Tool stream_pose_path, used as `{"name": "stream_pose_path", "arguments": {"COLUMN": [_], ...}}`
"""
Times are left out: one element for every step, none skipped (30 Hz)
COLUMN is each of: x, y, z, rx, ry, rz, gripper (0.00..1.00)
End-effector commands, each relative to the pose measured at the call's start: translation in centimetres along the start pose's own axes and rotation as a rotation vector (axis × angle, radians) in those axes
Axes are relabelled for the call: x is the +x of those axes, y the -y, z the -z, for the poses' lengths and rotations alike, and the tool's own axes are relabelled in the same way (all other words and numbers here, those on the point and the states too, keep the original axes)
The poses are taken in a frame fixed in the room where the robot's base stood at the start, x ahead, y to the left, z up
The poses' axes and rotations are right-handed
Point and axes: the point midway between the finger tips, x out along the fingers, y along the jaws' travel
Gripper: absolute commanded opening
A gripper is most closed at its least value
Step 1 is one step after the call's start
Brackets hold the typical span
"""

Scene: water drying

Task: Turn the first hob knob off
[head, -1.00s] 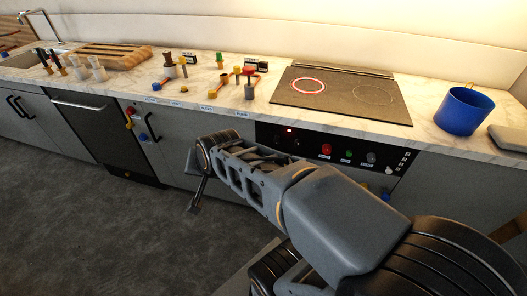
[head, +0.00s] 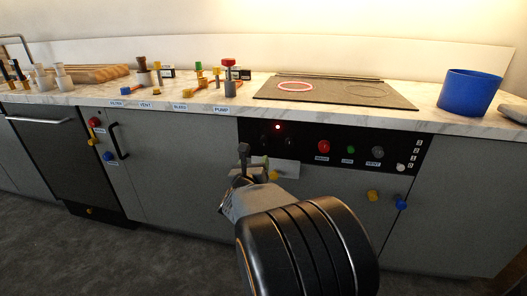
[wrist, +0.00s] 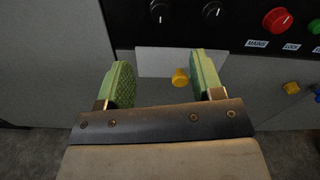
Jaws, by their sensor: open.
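Two black hob knobs, the left one (wrist: 159,12) and the right one (wrist: 212,12), sit side by side on the black control panel (head: 220,0) in the wrist view. Small pale marks show on both. In the head view they are dark and hard to make out. My gripper (wrist: 163,62) is open and empty, its green fingers below the two knobs and apart from them. The left ring (head: 295,86) of the hob (head: 335,95) glows red, and a red light (head: 278,127) is lit above the knobs.
A red button (head: 323,147), green button (head: 350,149) and grey knob (head: 377,152) stand to the right on the panel. A blue pot (head: 468,101) stands on the counter. Floor at left is clear.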

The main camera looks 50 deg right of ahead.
Motion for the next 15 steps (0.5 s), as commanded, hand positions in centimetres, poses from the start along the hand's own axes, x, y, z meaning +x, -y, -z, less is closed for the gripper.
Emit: {"name": "stream_pose_path", "arguments": {"x": [0.7,1.2,1.9,2.5,3.1,3.9,4.5,5.1,5.9,6.4,7.0,7.7,8.2,8.7,9.3], "y": [0.1,0.1,0.1,0.2,0.1,0.1,0.2,0.2,0.1,0.1,0.1,0.1,0.1,0.1,0.1], "z": [0.2,0.2,0.2,0.2,0.2,0.2,0.2,0.2,0.2,0.2,0.2,0.2,0.2,0.2,0.1], "rx": [0.004,0.006,0.005,0.004,0.004,0.003,0.004,0.004,0.003,0.003,0.003,0.002,0.002,0.002,0.002], "ry": [-0.001,-0.001,0.000,-0.001,-0.001,-0.001,-0.001,-0.001,-0.001,-0.001,-0.001,0.000,-0.001,-0.001,-0.001], "rz": [0.006,0.007,0.007,0.008,0.007,0.006,0.006,0.006,0.004,0.004,0.005,0.004,0.003,0.003,0.003], "gripper": [0.61,0.61,0.61,0.61,0.61,0.61,0.61,0.61,0.61,0.61,0.61,0.61,0.61,0.61,0.61]}}
